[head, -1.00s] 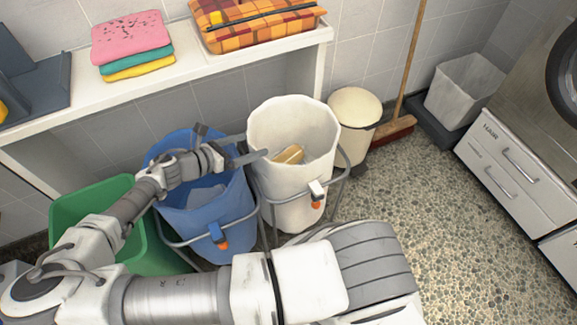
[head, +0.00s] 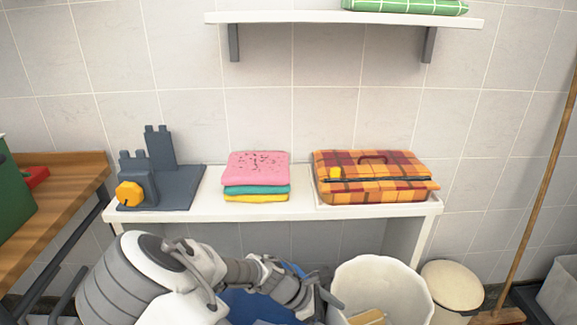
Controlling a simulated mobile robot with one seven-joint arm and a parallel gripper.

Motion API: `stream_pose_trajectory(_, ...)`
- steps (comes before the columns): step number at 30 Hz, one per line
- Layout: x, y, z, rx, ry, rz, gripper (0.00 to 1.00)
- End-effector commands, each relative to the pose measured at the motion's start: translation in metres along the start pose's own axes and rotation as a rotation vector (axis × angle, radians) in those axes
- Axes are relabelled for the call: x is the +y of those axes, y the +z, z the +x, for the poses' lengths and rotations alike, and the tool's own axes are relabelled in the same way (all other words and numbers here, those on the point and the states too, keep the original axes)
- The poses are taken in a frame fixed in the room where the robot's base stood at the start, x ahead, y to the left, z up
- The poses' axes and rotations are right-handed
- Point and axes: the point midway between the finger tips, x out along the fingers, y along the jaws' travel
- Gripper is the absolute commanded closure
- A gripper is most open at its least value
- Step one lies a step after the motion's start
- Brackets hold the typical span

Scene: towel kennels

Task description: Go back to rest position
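My gripper (head: 324,286) is low in the head view, between the blue bin (head: 248,306) and the white bin (head: 381,282). Its two fingers look apart and nothing shows between them. My arm reaches in from the lower left and covers part of the blue bin. A yellowish-tan item (head: 368,317) lies inside the white bin, cut off by the bottom edge of the picture.
A white table (head: 300,212) behind the bins bears folded towels (head: 257,176), an orange plaid bag (head: 372,178) and a dark grey fixture (head: 165,172). A shelf (head: 340,17) hangs above. A cream bin (head: 452,287) and a broom (head: 540,200) stand right.

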Motion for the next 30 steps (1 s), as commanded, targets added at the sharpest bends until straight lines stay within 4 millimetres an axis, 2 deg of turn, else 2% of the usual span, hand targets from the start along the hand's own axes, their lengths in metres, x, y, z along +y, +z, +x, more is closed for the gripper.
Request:
stream_pose_trajectory(6, -0.02, 0.01, -0.021, 0.212, -0.133, 0.209, 0.0)
stream_pose_trajectory(14, -0.035, 0.033, -0.06, 0.428, -0.256, 0.449, 0.0)
stream_pose_trajectory(23, -0.048, 0.08, -0.108, 0.646, -0.346, 0.722, 0.0)
stream_pose_trajectory(30, -0.063, 0.128, -0.142, 0.793, -0.374, 0.942, 0.0)
